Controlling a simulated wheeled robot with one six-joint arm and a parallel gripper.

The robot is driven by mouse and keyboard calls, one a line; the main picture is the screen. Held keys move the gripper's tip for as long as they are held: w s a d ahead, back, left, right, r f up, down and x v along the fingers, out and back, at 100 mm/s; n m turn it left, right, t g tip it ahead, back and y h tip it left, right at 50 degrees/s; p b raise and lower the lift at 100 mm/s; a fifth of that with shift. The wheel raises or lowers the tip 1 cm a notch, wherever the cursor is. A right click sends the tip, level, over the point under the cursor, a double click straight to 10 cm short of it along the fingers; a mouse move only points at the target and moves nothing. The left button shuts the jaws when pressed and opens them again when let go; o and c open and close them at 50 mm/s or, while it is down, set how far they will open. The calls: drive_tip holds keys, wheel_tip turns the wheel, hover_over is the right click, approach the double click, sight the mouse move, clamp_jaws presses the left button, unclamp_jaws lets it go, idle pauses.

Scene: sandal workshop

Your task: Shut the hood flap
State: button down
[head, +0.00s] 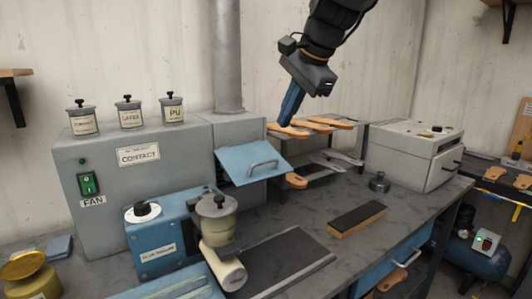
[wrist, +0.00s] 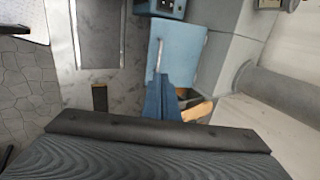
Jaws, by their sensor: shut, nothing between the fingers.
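The hood flap (head: 240,158) is a light blue panel with a grey bar handle (head: 263,164). It tilts outward from the right front of the grey hood cabinet (head: 130,190), so it stands open. In the wrist view the flap (wrist: 188,50) lies just beyond my fingers, with its handle near the fingertips. My gripper (head: 285,122) is shut and empty, its blue fingers pointing down. In the head view it is above and right of the flap, in front of the wooden soles; it also shows in the wrist view (wrist: 160,80). I cannot tell whether it touches anything.
Wooden soles (head: 330,122) lie on a rack right of the flap. A blue glue machine (head: 160,245) with a pot (head: 217,215) stands in front of the hood. A grey box machine (head: 410,155) and a sanding block (head: 357,219) are to the right. The duct (head: 227,60) rises behind.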

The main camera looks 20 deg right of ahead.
sight(267, 162)
drive_tip(key=p+x, duration=0.3)
drive_tip(key=x, duration=1)
drive_tip(key=shift+f, duration=0.25)
drive_tip(key=shift+d+f+b, duration=0.15)
drive_tip(key=shift+b, duration=0.15)
